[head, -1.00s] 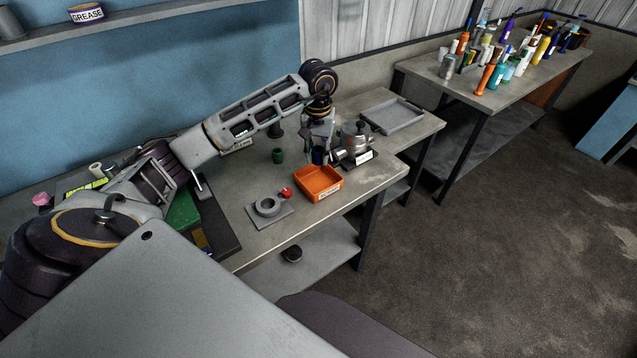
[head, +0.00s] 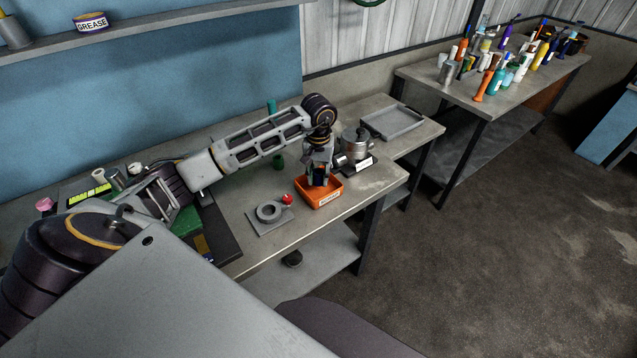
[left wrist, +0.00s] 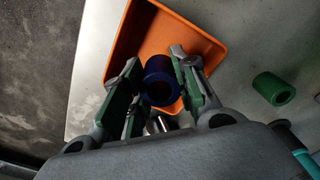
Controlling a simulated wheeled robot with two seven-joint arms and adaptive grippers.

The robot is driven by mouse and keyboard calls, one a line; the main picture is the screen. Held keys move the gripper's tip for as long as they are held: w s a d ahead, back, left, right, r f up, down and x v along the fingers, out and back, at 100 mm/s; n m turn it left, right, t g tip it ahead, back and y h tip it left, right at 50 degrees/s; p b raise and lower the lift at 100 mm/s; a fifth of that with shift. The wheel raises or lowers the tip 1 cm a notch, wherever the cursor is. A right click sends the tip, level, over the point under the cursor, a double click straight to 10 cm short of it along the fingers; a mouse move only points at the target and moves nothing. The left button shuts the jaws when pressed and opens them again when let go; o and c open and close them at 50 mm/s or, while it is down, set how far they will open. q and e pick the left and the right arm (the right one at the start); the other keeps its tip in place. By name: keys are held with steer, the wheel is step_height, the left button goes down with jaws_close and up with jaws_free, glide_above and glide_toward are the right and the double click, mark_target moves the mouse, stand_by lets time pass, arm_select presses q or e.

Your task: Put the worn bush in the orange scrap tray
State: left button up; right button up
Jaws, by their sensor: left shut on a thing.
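My left gripper (head: 319,172) is shut on a dark blue bush (left wrist: 158,85), a short hollow cylinder held between its green-padded fingers. The orange scrap tray (head: 325,200) sits on the bench near its front edge. The gripper and blue bush are over the tray; in the left wrist view the tray (left wrist: 205,42) shows behind and around the bush. I cannot tell whether the bush touches the tray floor. A green bush (head: 279,162) stands on the bench behind the tray; it also shows in the left wrist view (left wrist: 273,88). My right gripper is out of view.
A grey ring on a plate (head: 270,213) and a red knob (head: 287,199) are left of the tray. A metal device (head: 355,145) stands close behind the gripper to the right.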

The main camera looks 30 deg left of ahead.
mark_target(319, 191)
arm_select(q)
steer(key=shift+f+p, duration=0.4)
steer(key=shift+f, duration=1.5)
steer(key=shift+f, duration=0.1)
steer(key=o, duration=1.1)
